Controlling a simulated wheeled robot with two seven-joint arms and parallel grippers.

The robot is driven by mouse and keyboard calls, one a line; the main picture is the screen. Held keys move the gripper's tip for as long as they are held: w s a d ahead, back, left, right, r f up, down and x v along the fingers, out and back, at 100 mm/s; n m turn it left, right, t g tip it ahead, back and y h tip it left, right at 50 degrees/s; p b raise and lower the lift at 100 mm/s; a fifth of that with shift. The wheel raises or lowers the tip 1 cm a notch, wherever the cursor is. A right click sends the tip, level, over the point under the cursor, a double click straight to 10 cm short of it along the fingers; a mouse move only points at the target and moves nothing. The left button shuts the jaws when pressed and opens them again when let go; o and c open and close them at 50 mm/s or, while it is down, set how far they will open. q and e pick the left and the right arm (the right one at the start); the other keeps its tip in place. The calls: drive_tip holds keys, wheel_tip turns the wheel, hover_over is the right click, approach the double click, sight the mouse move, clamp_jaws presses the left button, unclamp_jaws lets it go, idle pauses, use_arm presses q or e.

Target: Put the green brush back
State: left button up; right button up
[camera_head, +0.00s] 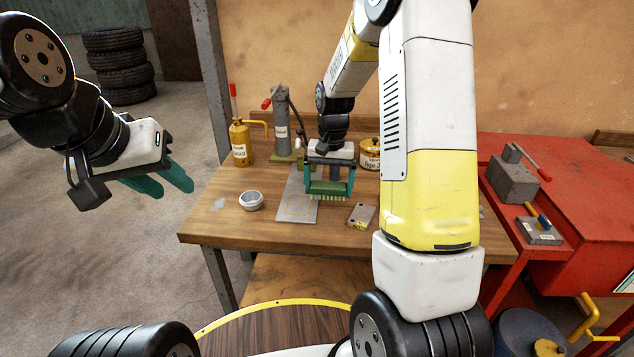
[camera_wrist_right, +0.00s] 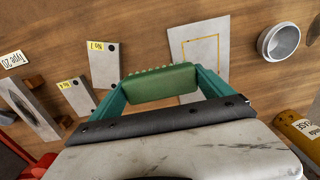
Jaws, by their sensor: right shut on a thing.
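The green brush (camera_head: 328,188) is held crosswise between the teal fingers of my right gripper (camera_head: 329,184), bristles facing down. In the right wrist view the brush (camera_wrist_right: 162,85) spans the gap between both fingers, over the bench. It appears above the workbench, near the right edge of a grey plate (camera_head: 296,207). In the wrist view this plate (camera_wrist_right: 222,48) carries a yellow outline, partly hidden by a finger. Whether the bristles touch anything is not clear. My left gripper (camera_head: 174,188) is empty with its fingers apart, off the bench's left side.
On the wooden bench (camera_head: 222,222) stand a small metal bowl (camera_head: 251,200), a yellow can (camera_head: 240,142), a grey cylinder (camera_head: 282,135) and a yellow tin (camera_head: 370,153). A small labelled block (camera_head: 361,215) lies right of the plate. A red cabinet (camera_head: 590,215) adjoins on the right.

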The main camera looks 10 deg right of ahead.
sight(328, 195)
drive_tip(key=shift+w, duration=0.65)
drive_tip(key=shift+f, duration=1.8)
drive_tip(key=shift+f, duration=0.25)
drive_tip(key=o, duration=1.2)
drive_tip(key=shift+c, duration=0.2)
